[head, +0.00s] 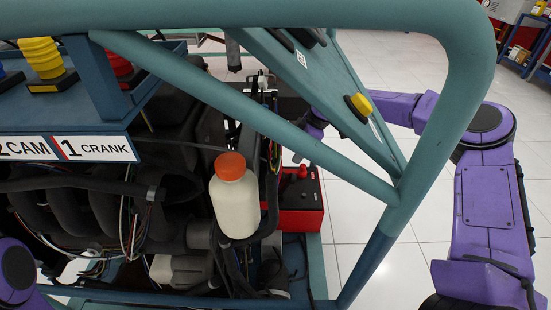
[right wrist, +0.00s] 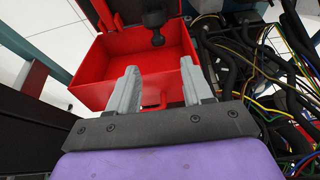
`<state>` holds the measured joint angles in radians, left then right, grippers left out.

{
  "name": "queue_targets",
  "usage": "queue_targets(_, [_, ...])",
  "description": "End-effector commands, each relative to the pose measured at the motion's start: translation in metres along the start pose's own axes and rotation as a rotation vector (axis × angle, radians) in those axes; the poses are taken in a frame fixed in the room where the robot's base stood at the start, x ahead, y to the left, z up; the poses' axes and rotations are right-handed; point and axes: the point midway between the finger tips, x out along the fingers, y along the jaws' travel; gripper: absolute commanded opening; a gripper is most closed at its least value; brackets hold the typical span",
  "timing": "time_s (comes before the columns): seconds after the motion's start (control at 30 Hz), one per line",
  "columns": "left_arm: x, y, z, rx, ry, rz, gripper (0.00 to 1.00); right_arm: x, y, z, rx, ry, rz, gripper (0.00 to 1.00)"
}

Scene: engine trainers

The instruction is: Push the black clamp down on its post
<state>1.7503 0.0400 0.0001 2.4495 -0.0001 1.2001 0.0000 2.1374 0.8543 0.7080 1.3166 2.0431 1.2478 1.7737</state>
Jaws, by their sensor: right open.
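The red battery box (head: 300,218) sits on the floor side of the frame in the head view, with a red knob (head: 302,172) on its dark top. In the right wrist view, the red box (right wrist: 105,72) fills the upper middle. A black clamp-like knob (right wrist: 154,19) on a short stem stands over it, beyond my fingertips. My left gripper is out of view.
Teal frame bars (head: 270,125) cross in front of the right arm. A white bottle (head: 236,205) with an orange cap stands left of the box. Loose cables (right wrist: 262,75) run along the box's right side in the wrist view. White floor (head: 355,235) lies open right of the box.

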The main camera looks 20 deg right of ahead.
Motion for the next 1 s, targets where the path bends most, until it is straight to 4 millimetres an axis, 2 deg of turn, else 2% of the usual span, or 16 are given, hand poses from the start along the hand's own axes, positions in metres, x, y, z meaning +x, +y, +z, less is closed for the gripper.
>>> queue_targets(0.17, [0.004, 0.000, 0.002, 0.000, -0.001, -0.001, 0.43, 0.013, -0.001, 0.002, 0.002, -0.002, -0.002, 0.50])
queue_targets(0.4, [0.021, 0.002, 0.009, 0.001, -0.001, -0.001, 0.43, 0.066, -0.001, 0.005, 0.004, -0.002, -0.001, 0.50])
queue_targets(0.6, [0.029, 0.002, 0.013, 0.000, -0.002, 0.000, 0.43, 0.098, 0.000, 0.003, 0.003, -0.001, 0.001, 0.50])
queue_targets(0.73, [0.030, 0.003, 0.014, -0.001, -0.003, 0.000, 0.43, 0.105, 0.000, 0.002, 0.003, 0.000, 0.001, 0.50])
queue_targets(0.97, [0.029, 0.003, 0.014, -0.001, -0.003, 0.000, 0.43, 0.105, 0.000, 0.000, 0.001, 0.000, 0.000, 0.50])
queue_targets(1.0, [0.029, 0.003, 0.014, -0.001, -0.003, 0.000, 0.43, 0.105, 0.000, 0.000, 0.001, 0.000, 0.000, 0.37])
